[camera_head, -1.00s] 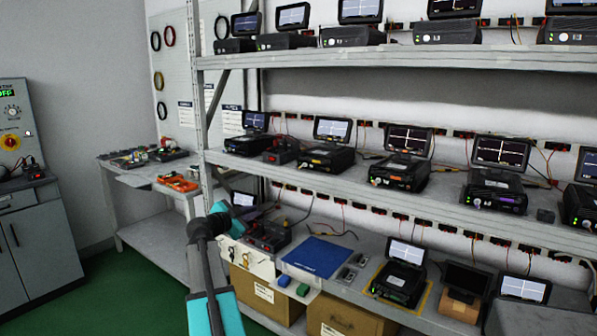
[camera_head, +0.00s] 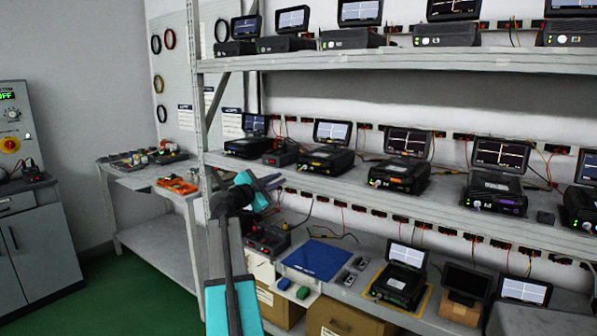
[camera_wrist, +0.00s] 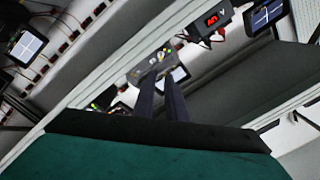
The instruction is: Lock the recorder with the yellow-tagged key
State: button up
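My gripper (camera_head: 277,184) is at the left end of the rack, in front of the middle shelf's edge. In the wrist view its two dark fingers (camera_wrist: 160,90) show close together with a narrow gap; I cannot tell whether anything thin is between them. Several recorders stand on the shelves. One with an orange front mark (camera_head: 325,160) is on the middle shelf, and another recorder (camera_head: 400,284) sits on a yellow-edged mat on the lower shelf. I cannot tell which is meant. The white key panel (camera_head: 262,269) is mostly behind my arm; no yellow-tagged key can be made out now.
A blue mat (camera_head: 317,259) and small green and blue blocks lie on the lower shelf, beside a red-posted box (camera_head: 268,240). The rack's upright (camera_head: 201,120) and middle shelf edge are close to my arm. A side bench (camera_head: 150,180) stands left.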

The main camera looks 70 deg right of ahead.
aim_at(301, 169)
jog(key=p+x, duration=0.2)
jog(key=x, duration=1.1)
jog(key=shift+p, duration=0.3)
